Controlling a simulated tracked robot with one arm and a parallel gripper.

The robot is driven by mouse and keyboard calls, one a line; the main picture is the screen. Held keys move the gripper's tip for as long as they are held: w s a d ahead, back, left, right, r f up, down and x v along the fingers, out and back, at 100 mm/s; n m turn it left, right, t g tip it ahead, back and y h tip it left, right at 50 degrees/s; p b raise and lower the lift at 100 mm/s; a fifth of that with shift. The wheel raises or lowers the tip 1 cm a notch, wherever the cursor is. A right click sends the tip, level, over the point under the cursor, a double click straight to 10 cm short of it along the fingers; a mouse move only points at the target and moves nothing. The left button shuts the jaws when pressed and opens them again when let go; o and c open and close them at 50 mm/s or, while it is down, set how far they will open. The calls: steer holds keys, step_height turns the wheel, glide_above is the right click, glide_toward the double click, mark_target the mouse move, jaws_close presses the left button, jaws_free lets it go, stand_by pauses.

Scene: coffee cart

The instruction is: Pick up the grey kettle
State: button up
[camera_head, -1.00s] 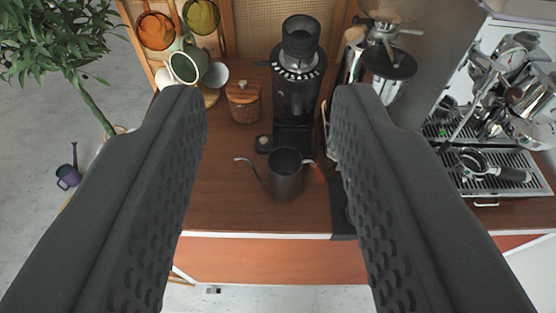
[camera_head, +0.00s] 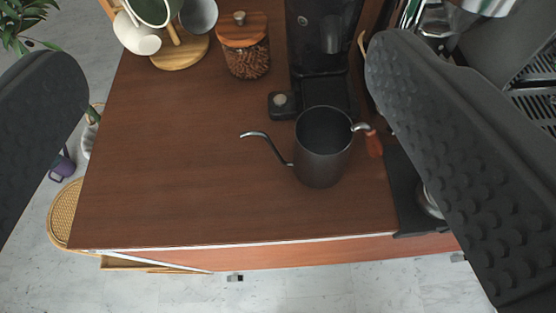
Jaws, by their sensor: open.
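The grey kettle (camera_head: 322,160) stands upright on the brown wooden counter (camera_head: 170,170), right of the picture's middle. It has no lid, and its thin curved spout points left. Its handle with a reddish-brown grip (camera_head: 374,143) points right. My gripper (camera_head: 225,65) is open and empty. One finger is at the left edge and the other at the right, with the kettle between them in the picture but nearer the right finger. The fingers do not appear to touch it.
A black grinder (camera_head: 318,50) stands right behind the kettle. A glass jar of beans with a wooden lid (camera_head: 243,50) and cups on a wooden stand (camera_head: 180,52) are at the back. A black mat (camera_head: 407,195) lies to the right. The counter's left part is clear.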

step_height(320, 180, down, 13)
steer(key=w+m+h, duration=0.1)
steer(key=w, duration=0.2)
steer(key=h, duration=0.3)
glide_toward(322, 128)
steer(key=shift+m+g, duration=0.4)
steer(key=shift+r+b+x, duration=0.15)
steer(key=shift+b+x, duration=0.15)
steer(key=shift+x, duration=1.25)
steer(key=shift+r+b+x, duration=0.2)
steer(key=shift+b+x, duration=0.1)
steer(key=shift+x, duration=1.2)
steer(key=shift+c, duration=0.3)
steer(key=shift+r, duration=0.1)
steer(key=c, duration=1)
